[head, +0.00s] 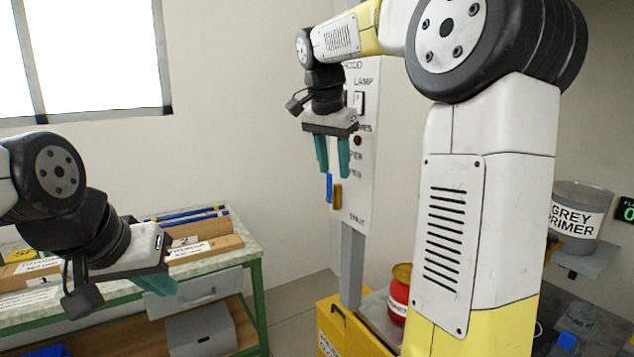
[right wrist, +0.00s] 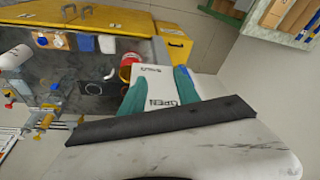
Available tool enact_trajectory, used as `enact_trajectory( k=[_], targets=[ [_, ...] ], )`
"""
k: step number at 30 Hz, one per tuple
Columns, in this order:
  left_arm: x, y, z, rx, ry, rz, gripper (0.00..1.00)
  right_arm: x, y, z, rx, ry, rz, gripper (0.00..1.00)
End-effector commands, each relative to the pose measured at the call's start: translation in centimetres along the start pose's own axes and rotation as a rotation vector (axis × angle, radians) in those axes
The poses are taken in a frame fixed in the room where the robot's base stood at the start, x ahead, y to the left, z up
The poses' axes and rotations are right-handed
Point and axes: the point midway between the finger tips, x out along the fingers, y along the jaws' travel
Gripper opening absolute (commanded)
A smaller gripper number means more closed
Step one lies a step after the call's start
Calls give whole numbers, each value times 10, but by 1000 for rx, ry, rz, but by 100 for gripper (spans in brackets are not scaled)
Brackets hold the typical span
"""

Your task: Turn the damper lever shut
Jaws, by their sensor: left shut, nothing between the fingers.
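A white control panel (head: 360,190) stands on a grey post, with a LAMP switch (head: 359,102) and small lettering lower down. A narrow blue piece (head: 329,187) and a brass-coloured piece (head: 337,196) show at its lower left edge; I cannot tell which is the damper lever. My right gripper (head: 332,172) points down in front of the panel, its teal fingers apart just above these pieces. In the right wrist view, my right gripper (right wrist: 160,77) has the panel (right wrist: 155,88), marked OPEN, behind its fingers, and no lever can be made out. My left gripper (head: 160,288) is shut and empty.
A workbench (head: 258,249) with cardboard boxes and blue rods stands at the left. A red can (head: 399,292) sits by a yellow cabinet (head: 345,335) below the panel. A GREY PRIMER pot (head: 577,215) is at the right. My right arm hides much of the middle.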

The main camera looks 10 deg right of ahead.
Motion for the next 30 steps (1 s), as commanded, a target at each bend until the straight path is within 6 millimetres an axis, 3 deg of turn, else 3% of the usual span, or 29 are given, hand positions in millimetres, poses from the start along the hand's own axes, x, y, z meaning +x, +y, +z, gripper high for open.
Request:
enact_trajectory(
  k=[1, 3, 9, 14, 24, 30],
  targets=[
    [0, 0, 0, 0, 0, 0, 0, 4, -18, -10, 65, 18, 42, 38],
    [0, 0, 0, 0, 0, 0, 0, 6, -34, -21, 159, 47, 91, 38],
    [0, 0, 0, 0, 0, 0, 0, 10, -62, -34, 334, 115, 166, 38],
    [0, 0, 0, 0, 0, 0, 0, 17, -64, -37, 370, 129, 180, 38],
    [0, 0, 0, 0, 0, 0, 0, 67, -54, -42, 368, 127, 178, 38],
    [0, 0, 0, 0, 0, 0, 0, 84, -50, -43, 367, 127, 177, 38]
  ],
)
